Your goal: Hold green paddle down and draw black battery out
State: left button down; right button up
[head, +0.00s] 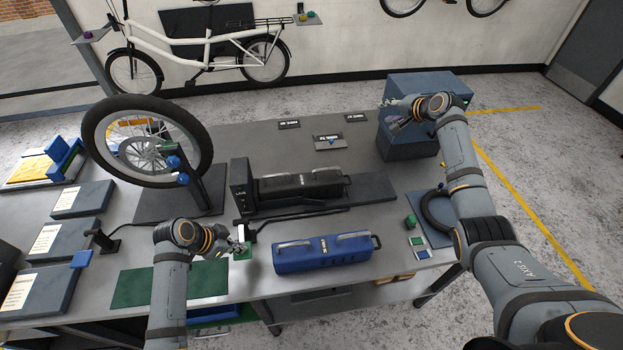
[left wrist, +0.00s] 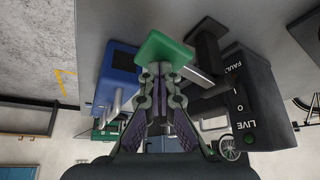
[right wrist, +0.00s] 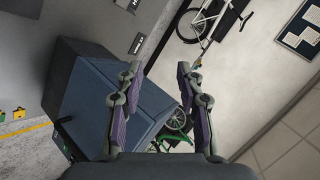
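The green paddle (head: 242,256) is low in front of the dock post. It also shows in the left wrist view (left wrist: 163,46) as a green square. My left gripper (head: 241,248) is at the paddle with its fingers together. In the left wrist view its fingertips (left wrist: 161,70) appear right against the paddle; I cannot tell how firmly they press. The black battery (head: 297,187) lies in the dark dock (head: 366,188), its grey handle on top. My right gripper (head: 393,113) is open and empty, far from the battery, by the blue-grey box. Its fingers (right wrist: 160,75) are wide apart in the right wrist view.
A blue battery (head: 318,256) lies in front of the dock. A wheel (head: 143,180) on a stand is at the left. The blue-grey box (head: 425,83) stands at the bench's back right corner. Bare grey bench top (head: 240,140) lies behind the dock.

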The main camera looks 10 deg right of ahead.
jog(key=s+a+r+y, duration=0.1)
jog(key=a+r+y, duration=0.25)
jog(key=a, duration=0.85)
jog(key=m+g+y, duration=0.2)
jog(key=y, duration=0.2)
send_near(279, 176)
jog(key=x, duration=0.8)
jog(key=shift+w+a+f, duration=0.1)
jog(key=shift+w+a, duration=0.1)
jog(key=shift+a, duration=0.05)
grip_shut()
